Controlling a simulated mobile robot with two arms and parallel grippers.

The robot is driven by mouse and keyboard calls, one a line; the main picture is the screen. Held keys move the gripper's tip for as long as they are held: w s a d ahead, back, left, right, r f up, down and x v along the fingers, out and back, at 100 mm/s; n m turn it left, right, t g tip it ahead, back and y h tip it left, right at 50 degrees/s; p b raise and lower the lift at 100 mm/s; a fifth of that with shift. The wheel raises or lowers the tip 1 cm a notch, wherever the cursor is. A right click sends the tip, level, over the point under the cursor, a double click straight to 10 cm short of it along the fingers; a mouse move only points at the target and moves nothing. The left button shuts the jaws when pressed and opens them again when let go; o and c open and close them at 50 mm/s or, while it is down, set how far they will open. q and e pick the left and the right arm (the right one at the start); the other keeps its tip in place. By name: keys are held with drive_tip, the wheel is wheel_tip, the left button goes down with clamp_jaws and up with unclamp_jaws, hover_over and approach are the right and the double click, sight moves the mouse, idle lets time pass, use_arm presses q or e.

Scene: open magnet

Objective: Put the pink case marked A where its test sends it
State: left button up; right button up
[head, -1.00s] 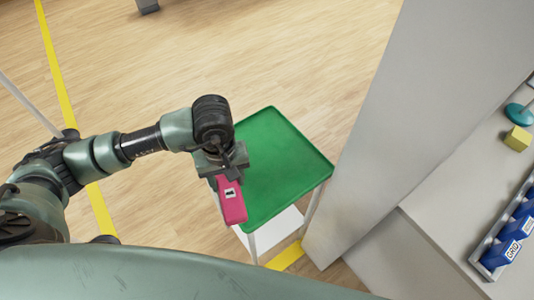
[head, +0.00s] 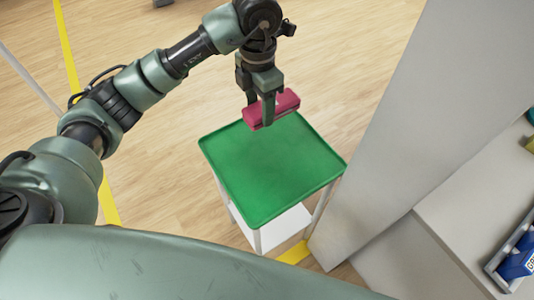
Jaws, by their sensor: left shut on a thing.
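The pink case (head: 285,102) is in the grip of my left gripper (head: 266,108), above the far edge of a green tray top (head: 270,170). The gripper is shut on the case, with the fingers pointing down. I cannot tell from this view how high the case is over the tray. Its letter mark does not show now. The green tray top is bare and sits on a white-legged stand with a lower white shelf (head: 280,228). My right gripper is not in view.
A tall grey panel (head: 400,130) stands right of the green stand. Wood floor with yellow lines (head: 108,205) lies open to the left.

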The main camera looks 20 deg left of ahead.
use_arm(q)
wheel_tip(320, 180, down, 14)
drive_tip(key=shift+r+p, duration=0.1)
drive_tip(key=shift+p, duration=1.15)
wheel_tip(320, 180, down, 5)
drive_tip(key=shift+r+p, duration=0.1)
drive_tip(key=shift+p, duration=0.25)
drive_tip(key=shift+f, duration=0.2)
drive_tip(key=o, duration=1)
drive_tip(key=shift+f, duration=0.1)
drive_tip(key=o, duration=0.4)
drive_tip(key=shift+r, duration=0.4)
wheel_tip(320, 180, up, 12)
drive_tip(key=shift+f+b, duration=0.2)
drive_tip(key=shift+b, duration=0.8)
